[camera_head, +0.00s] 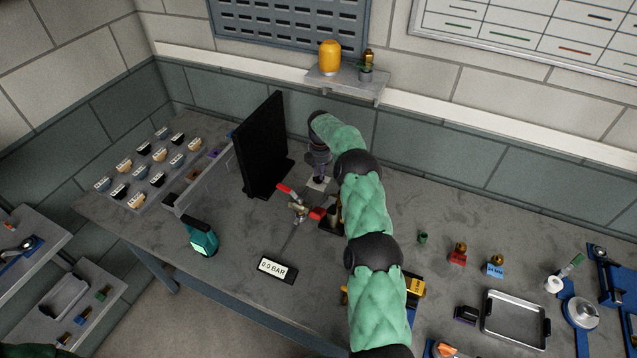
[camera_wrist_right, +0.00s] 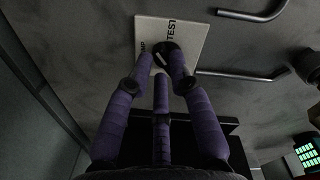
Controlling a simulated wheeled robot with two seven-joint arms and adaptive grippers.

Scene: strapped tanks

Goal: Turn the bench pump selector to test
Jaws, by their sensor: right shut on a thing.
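The pump selector is a pale plate (camera_wrist_right: 200,38) with a round black knob (camera_wrist_right: 165,53) in the right wrist view. "TEST" is printed on the plate beside the knob; a second label on its other side is partly hidden. A short light mark shows on the knob, but I cannot tell for sure where it points. In the head view the plate (camera_head: 317,185) lies on the bench behind the red-handled valve. My right gripper (camera_head: 319,180) reaches down over it, and its purple fingers (camera_wrist_right: 166,75) are shut on the knob. My left gripper is not in view.
A black upright panel (camera_head: 262,150) stands close left of my right gripper. Red-handled valve fittings (camera_head: 299,209) are just in front. A "0.0 BAR" sign (camera_head: 276,268) and a teal device (camera_head: 201,238) stand near the front edge. A metal tray (camera_head: 515,345) lies right.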

